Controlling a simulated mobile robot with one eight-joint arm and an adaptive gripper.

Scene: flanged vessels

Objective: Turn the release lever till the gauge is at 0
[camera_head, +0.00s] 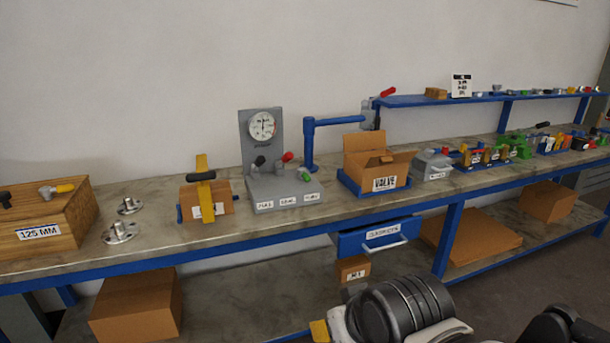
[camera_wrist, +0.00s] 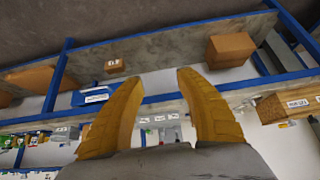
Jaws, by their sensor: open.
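The gauge (camera_head: 262,126) is a round white dial on an upright grey panel on the bench; its reading is too small to tell. The grey base (camera_head: 285,191) below it carries a dark-knobbed lever (camera_head: 259,161), a red-knobbed lever (camera_head: 287,157) and a green-knobbed lever (camera_head: 304,177). White labels sit on its front, too small to read surely, so I cannot tell which is the release lever. My gripper (camera_wrist: 157,80) shows two yellow fingers spread apart with nothing between them, well away from the levers.
A yellow-clamped box (camera_head: 208,205) stands left of the gauge unit and an open carton (camera_head: 376,165) right of it. A blue post with an arm (camera_head: 310,145) rises behind. A blue drawer (camera_head: 375,237) hangs under the bench edge. Flanged metal parts (camera_head: 120,232) lie at left.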

